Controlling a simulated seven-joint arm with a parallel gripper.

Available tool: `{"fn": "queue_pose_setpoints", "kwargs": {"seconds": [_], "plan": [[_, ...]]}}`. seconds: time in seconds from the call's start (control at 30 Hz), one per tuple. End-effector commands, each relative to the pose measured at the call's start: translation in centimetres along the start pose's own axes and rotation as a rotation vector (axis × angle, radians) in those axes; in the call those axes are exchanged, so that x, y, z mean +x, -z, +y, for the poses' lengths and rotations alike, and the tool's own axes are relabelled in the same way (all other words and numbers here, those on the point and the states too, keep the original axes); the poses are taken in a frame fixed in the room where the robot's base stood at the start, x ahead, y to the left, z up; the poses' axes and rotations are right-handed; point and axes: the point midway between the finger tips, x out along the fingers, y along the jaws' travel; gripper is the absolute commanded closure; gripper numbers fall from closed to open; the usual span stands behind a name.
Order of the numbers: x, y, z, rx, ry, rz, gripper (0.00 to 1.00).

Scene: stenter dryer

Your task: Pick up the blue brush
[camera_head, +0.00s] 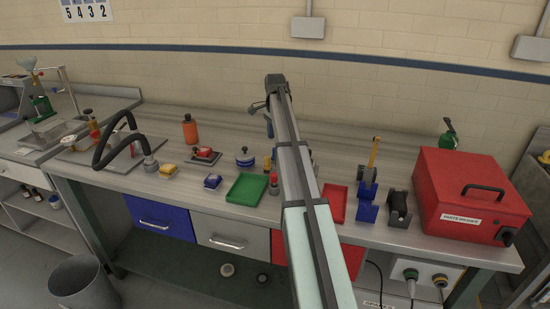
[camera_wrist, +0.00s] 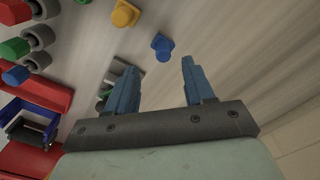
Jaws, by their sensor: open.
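My gripper (camera_wrist: 155,78) is open and empty, with its two blue fingers spread apart in the wrist view. In the head view my gripper (camera_head: 264,112) is above the back of the bench, beyond the green tray. A small blue piece (camera_wrist: 162,46) lies on the bench ahead of the fingers in the wrist view, apart from them. I cannot tell for sure whether it is the blue brush. In the head view my arm hides part of the bench behind the trays.
The green tray (camera_head: 240,199), red tray (camera_head: 338,193), blue holders (camera_head: 367,212) and red box (camera_head: 445,170) stand along the bench. Knobbed parts in red, green (camera_wrist: 14,48) and blue (camera_wrist: 15,75) stand close together. An orange bottle (camera_head: 190,133) stands at the back.

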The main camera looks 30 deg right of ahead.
Motion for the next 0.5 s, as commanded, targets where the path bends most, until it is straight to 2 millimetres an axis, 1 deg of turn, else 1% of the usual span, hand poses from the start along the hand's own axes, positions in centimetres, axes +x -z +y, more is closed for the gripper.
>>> {"fn": "queue_pose_setpoints", "kwargs": {"seconds": [0.03,0.1,0.27,0.33,0.5], "plan": [[0.7,0.0,0.1,0.0,-0.001,0.0,0.47],[1.2,0.0,0.0,0.0,-0.001,0.0,0.47],[1.8,0.0,-0.1,0.0,0.0,0.0,0.47],[2.4,0.0,-0.1,-0.001,0.0,0.0,0.47],[4.5,0.2,-0.4,-0.001,-0.002,-0.001,0.47]]}}
